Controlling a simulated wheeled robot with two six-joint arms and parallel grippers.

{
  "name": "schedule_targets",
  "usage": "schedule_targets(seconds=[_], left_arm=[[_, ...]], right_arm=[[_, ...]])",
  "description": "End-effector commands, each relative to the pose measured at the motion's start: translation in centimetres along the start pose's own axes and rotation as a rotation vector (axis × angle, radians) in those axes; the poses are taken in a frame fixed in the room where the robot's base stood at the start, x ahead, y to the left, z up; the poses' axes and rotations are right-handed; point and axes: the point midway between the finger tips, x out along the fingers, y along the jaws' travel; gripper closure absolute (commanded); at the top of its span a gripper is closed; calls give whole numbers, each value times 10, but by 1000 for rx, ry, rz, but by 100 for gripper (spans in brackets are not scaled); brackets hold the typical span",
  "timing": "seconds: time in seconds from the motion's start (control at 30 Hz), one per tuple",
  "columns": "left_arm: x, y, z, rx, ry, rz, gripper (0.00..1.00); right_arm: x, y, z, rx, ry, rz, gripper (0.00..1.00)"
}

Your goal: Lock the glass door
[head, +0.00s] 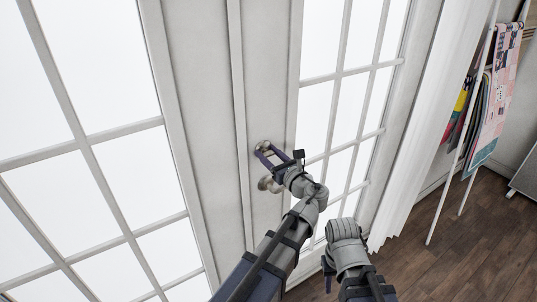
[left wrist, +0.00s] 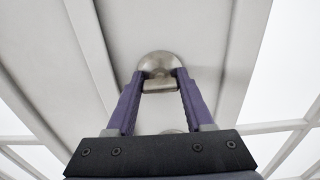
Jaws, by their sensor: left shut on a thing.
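The white-framed glass door (head: 110,150) fills the left and middle of the head view and looks closed. Two metal fittings sit on its centre stile, an upper one (head: 262,146) and a lower round knob (head: 266,184). My left gripper (head: 264,151) is at the upper fitting. In the left wrist view, this fitting is a round metal lock (left wrist: 158,64) with a turn piece, and my purple fingers (left wrist: 158,88) are shut on the turn piece from both sides. The lower knob is mostly hidden behind the gripper body there. My right arm is at the lower middle; its fingers do not show.
A white curtain (head: 428,130) hangs right of the door. A white rack (head: 462,150) with hanging fabrics (head: 497,95) stands further right on the dark wooden floor (head: 470,255). The floor between my right arm and the rack is clear.

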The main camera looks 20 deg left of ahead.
Motion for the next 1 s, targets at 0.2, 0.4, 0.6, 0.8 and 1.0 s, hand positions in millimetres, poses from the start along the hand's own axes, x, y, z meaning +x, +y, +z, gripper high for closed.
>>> schedule_targets(seconds=[0.2, 0.4, 0.6, 0.8, 1.0], left_arm=[[0, 0, 0, -2, 0, 0, 100], [0, 0, 0, -41, 0, 0, 100], [0, 0, 0, -161, 0, 0, 100], [0, 1, 0, -343, 0, 0, 100], [0, 1, 0, -534, 0, 0, 100]], right_arm=[[0, 0, 0, 0, 0, 0, 60], [0, 0, 0, 0, 0, 0, 60], [0, 0, 0, 0, 0, 0, 60], [0, 0, 0, 0, 0, 0, 60], [0, 0, 0, 0, 0, 0, 60]])
